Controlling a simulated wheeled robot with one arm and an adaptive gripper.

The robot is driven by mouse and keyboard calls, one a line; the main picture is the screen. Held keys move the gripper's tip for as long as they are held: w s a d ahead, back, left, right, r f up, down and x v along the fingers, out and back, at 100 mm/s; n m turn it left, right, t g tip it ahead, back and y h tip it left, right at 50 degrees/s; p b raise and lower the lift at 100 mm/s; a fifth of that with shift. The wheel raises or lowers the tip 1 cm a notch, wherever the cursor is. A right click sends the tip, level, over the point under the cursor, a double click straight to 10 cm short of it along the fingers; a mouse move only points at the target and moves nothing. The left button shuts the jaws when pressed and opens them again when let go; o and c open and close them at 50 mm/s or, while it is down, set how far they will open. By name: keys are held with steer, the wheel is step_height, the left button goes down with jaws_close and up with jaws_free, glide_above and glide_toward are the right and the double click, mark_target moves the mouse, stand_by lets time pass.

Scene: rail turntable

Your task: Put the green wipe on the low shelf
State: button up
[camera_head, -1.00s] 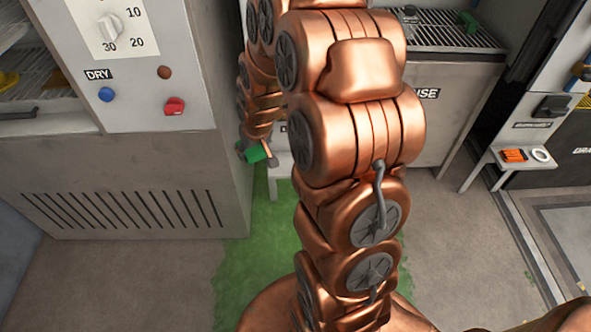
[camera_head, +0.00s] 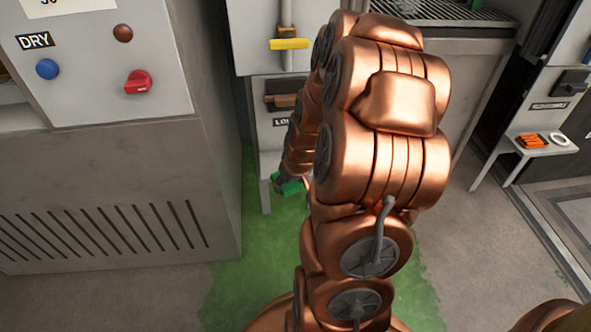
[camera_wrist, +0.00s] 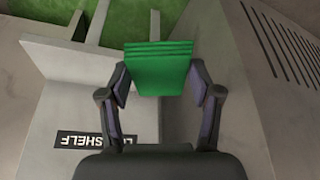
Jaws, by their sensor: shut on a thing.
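My gripper (camera_wrist: 158,85) is shut on the green wipe (camera_wrist: 160,70), a folded stack held between its two fingers in the wrist view. In the head view the wipe (camera_head: 290,187) shows small beside the low shelf, with my arm hiding most of the gripper. The low shelf (camera_head: 268,160) is a pale ledge on a leg, under a partly hidden label (camera_head: 281,122). In the wrist view the shelf (camera_wrist: 75,65) lies left of the wipe, and its label (camera_wrist: 95,139) reads upside down. I cannot tell the height gap between wipe and shelf.
The grey DRY cabinet (camera_head: 120,180) stands close on the left, with its slotted side (camera_wrist: 285,45) at right in the wrist view. A small side shelf (camera_head: 515,150) holds an orange item (camera_head: 531,141) and a white ring (camera_head: 563,139). Green floor (camera_head: 240,260) lies below.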

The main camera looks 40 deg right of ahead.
steer(key=shift+d+f, duration=0.25)
steer(key=shift+f, duration=0.35)
steer(key=w+d+b, duration=0.1)
steer(key=w+d, duration=0.1)
steer(key=d, duration=0.2)
steer(key=w+d+f+b, duration=0.1)
steer(key=w+d, duration=0.2)
steer(key=d, duration=0.2)
steer(key=w+d+b, duration=0.2)
steer(key=w+d, duration=0.1)
steer(key=d, duration=0.1)
steer(key=shift+d+f, duration=0.2)
steer(key=shift+d, duration=0.1)
steer(key=shift+s+f+b, duration=0.1)
steer(key=shift+f+b, duration=0.75)
steer(key=shift+f, duration=0.9)
steer(key=shift+f, duration=0.15)
steer(key=o, duration=1.1)
